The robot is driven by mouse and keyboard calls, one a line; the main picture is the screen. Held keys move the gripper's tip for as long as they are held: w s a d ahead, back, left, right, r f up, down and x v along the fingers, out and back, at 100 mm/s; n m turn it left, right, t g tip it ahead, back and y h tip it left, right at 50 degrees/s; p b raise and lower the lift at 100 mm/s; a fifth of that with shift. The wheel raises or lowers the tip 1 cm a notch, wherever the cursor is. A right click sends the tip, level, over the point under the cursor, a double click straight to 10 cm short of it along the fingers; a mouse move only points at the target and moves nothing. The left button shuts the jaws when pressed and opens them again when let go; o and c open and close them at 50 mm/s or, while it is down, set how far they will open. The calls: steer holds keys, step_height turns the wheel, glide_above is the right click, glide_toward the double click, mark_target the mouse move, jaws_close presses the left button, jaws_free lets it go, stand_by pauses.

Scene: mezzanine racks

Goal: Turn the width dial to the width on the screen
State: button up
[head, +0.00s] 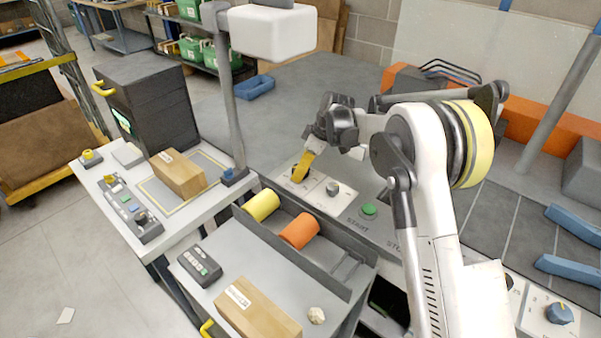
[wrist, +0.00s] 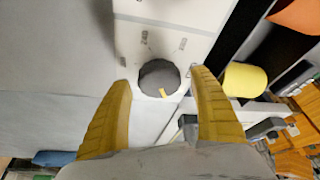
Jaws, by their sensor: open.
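A round dark grey dial (wrist: 158,76) with a yellow pointer mark sits on a pale panel (wrist: 185,14) with tick marks and small labels. My gripper (wrist: 162,82) is open, its two yellow fingers on either side of the dial; I cannot tell whether they touch it. In the head view my gripper (head: 301,172) is over the left end of the control panel (head: 347,220), mostly hiding a dial there. A second grey knob (head: 333,188) stands to its right. I cannot tell which dial is labelled width, and no width reading is legible.
A green button (head: 369,210) marked START is farther along the panel. A yellow roll (head: 262,205) and an orange roll (head: 299,231) lie in a grey trough nearby. Cardboard boxes (head: 178,175) (head: 258,310) sit on the side tables. A blue knob (head: 560,313) is at lower right.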

steer(key=shift+a+f, duration=0.1)
steer(key=shift+f, duration=0.15)
steer(key=c, duration=1.2)
steer(key=shift+m, duration=0.3)
